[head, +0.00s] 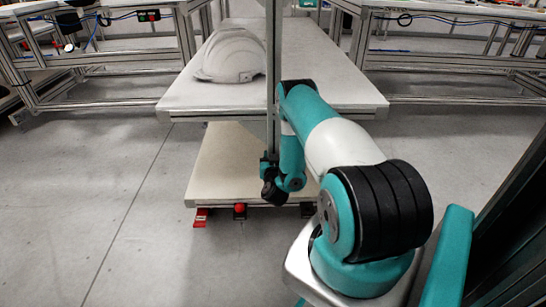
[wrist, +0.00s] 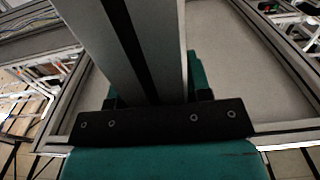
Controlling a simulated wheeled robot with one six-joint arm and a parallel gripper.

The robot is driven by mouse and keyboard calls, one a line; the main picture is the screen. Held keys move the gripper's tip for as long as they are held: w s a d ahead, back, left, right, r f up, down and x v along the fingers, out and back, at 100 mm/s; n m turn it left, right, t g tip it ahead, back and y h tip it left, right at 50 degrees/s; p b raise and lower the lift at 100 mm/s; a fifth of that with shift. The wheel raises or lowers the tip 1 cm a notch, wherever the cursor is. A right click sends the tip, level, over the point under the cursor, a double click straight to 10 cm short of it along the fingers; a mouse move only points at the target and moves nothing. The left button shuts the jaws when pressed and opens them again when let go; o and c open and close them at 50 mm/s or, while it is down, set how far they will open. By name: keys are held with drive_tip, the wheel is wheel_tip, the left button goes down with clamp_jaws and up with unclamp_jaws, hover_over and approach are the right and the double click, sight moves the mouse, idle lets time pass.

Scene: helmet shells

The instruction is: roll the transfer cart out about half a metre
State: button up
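The transfer cart (head: 320,75) stands ahead with a pale flat top and a lower shelf (head: 225,170). Red-marked feet or casters (head: 201,217) show under its front edge. My gripper (head: 269,168) is low at the cart's near side, in front of the lower shelf. A grey upright profile (head: 272,70) rises from it past the cart top's front edge. In the wrist view this upright (wrist: 165,45) stands over my gripper's dark plate (wrist: 165,125), with teal parts on both sides. The fingertips are hidden, so I cannot tell whether they close on the upright.
A white helmet shell (head: 230,55) lies on the cart top at the left. Framed workbenches stand at the left (head: 90,75) and right (head: 460,70). The grey floor (head: 90,200) in front and left of the cart is clear. A dark structure (head: 515,230) is close at right.

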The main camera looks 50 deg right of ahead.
drive_tip(key=o, duration=1.3)
drive_tip(key=p+v, duration=1.7)
drive_tip(key=p, duration=0.6)
drive_tip(key=shift+s+a, duration=0.1)
drive_tip(key=shift+s, duration=0.1)
